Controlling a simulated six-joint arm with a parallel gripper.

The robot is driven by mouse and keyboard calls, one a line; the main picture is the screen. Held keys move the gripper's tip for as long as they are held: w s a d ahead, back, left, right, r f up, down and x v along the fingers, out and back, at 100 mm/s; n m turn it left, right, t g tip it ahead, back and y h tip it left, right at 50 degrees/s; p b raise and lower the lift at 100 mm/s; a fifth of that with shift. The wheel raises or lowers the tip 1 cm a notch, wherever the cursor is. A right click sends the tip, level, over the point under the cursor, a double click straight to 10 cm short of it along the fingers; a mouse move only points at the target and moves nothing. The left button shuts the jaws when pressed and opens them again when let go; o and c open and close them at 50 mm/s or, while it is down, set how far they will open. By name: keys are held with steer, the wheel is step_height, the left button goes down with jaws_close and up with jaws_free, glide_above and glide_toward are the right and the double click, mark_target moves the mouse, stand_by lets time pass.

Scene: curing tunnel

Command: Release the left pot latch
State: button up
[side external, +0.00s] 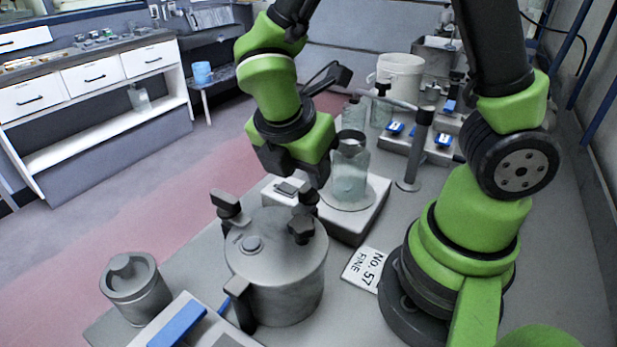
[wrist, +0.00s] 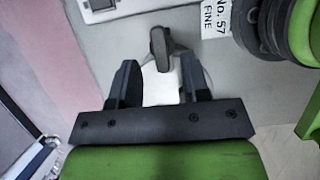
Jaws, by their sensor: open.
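The steel pot (side external: 275,268) stands on the bench in the side view, with a round lid and dark-topped latches around its rim. One latch (side external: 228,205) is at its left rear, another (side external: 302,230) at its right, and a third (side external: 238,292) at its front left. My gripper (side external: 296,180) is above and behind the pot, pointing down. In the wrist view my gripper (wrist: 160,85) is open and empty. A dark latch handle (wrist: 158,45) shows just beyond the gap between the fingers; I cannot tell which latch it is.
A scale (side external: 345,230) bearing a glass jar (side external: 349,175) stands behind the pot. A card (side external: 365,270) lies right of it. A lidded steel canister (side external: 135,288) and a blue-topped device (side external: 178,328) are at front left. A metal post (side external: 418,150) stands behind.

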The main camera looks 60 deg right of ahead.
mark_target(309, 184)
steer(key=shift+x, duration=1.6)
steer(key=shift+c, duration=0.4)
jaws_close()
